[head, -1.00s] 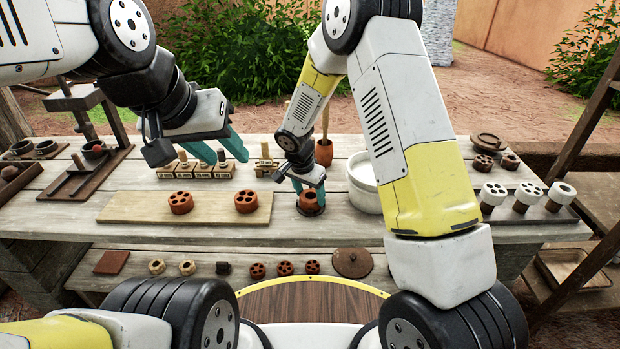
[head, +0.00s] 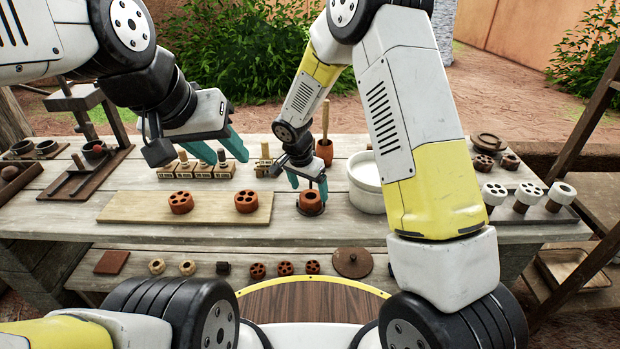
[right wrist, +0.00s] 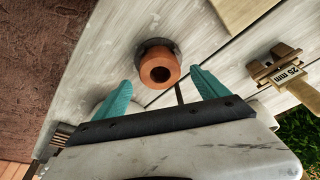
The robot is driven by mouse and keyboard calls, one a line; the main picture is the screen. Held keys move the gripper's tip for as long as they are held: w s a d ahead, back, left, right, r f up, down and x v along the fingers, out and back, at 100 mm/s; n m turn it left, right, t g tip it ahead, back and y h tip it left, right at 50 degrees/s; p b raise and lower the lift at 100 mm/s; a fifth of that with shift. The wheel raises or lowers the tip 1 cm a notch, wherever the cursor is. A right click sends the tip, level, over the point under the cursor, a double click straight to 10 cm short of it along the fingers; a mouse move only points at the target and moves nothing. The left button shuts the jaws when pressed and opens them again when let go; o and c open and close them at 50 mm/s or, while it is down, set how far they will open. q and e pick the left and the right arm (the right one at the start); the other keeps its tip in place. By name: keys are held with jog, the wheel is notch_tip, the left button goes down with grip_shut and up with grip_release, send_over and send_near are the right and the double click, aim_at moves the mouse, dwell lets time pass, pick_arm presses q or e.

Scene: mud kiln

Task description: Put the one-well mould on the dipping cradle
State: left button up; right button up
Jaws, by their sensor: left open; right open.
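The one-well mould (head: 310,201) is a terracotta cylinder with a single round hole. It sits upright on a dark round piece, which looks like the dipping cradle (head: 300,211), on the table in front of my right arm. In the right wrist view the mould (right wrist: 159,72) rests on the dark cradle (right wrist: 146,44), whose handle or stem runs out below it. My right gripper (head: 308,185) is open, its teal fingers apart from the mould and just behind it. The right wrist view shows those fingers (right wrist: 163,96) spread wide and empty. My left gripper (head: 220,150) is open and empty above the table's left side.
Two several-well moulds (head: 181,202) stand on a pale board (head: 130,207) to the left. Small stamped blocks (head: 202,170) stand behind it. A white pot (head: 366,182) is close to the right of the cradle. A brown pot with a stick (head: 324,151) stands behind.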

jog(key=s+d+r+n+y, duration=0.1)
jog(key=s+d+r, duration=0.15)
jog(key=r, duration=0.65)
jog(key=s+d+r, duration=0.2)
jog(key=s+r, duration=0.1)
jog(key=r, duration=0.6)
jog(key=s+d+r+n+t+y, duration=0.1)
jog(key=s+d+r+n, duration=0.2)
jog(key=s, duration=0.7)
jog(key=s+d+r+n+t+y, duration=0.2)
jog(key=s+d+r+n, duration=0.1)
jog(key=s+d+r, duration=0.4)
jog(key=s+r, duration=0.1)
jog(key=s, duration=0.2)
jog(key=shift+s+d+t, duration=0.15)
jog(key=shift+s+t, duration=0.05)
jog(key=shift+t, duration=0.1)
